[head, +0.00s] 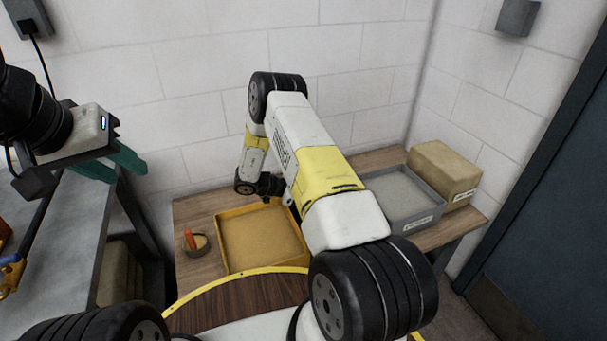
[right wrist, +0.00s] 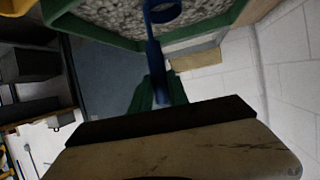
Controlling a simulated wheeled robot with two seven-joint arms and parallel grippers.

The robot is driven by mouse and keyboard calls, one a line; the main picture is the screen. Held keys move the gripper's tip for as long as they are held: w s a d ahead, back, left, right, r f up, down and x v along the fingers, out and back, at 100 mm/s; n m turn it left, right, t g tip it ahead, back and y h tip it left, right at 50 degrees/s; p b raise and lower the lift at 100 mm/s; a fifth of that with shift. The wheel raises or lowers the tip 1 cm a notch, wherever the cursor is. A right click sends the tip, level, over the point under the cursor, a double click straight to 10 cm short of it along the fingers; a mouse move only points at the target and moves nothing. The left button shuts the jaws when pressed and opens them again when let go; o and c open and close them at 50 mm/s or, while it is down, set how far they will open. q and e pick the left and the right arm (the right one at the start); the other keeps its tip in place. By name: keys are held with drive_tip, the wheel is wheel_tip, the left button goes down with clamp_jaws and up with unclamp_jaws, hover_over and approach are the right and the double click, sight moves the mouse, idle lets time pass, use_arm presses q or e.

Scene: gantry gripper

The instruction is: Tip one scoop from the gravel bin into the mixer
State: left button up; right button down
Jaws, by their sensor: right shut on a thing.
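In the right wrist view, my right gripper (right wrist: 158,88) has green fingers shut on the handle of a blue scoop (right wrist: 155,55). The scoop's round end lies at the top of the picture, in front of a green-rimmed bin (right wrist: 98,33) of grey gravel (right wrist: 110,14). I cannot tell whether it touches the gravel or holds any. In the head view, the right gripper, the scoop and this bin are hidden behind my right arm. My left gripper (head: 127,174), with teal fingers apart, is empty at the left. I cannot make out the mixer.
In the head view, a yellow tray of sand-coloured material (head: 220,250) and a grey tray (head: 425,216) stand on a wooden table (head: 195,208). An orange-handled scoop (head: 197,242) is left of the yellow tray. A grey bench (head: 60,225) is at left.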

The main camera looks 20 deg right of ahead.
drive_tip(key=shift+w+f+x, duration=0.35)
drive_tip(key=shift+w+x, duration=0.2)
drive_tip(key=shift+x, duration=3.35)
drive_tip(key=a+r, duration=0.1)
drive_tip(key=r, duration=0.6)
drive_tip(key=a+r, duration=0.2)
drive_tip(key=r, duration=0.6)
drive_tip(key=shift+a+r, duration=0.3)
drive_tip(key=shift+w, duration=0.1)
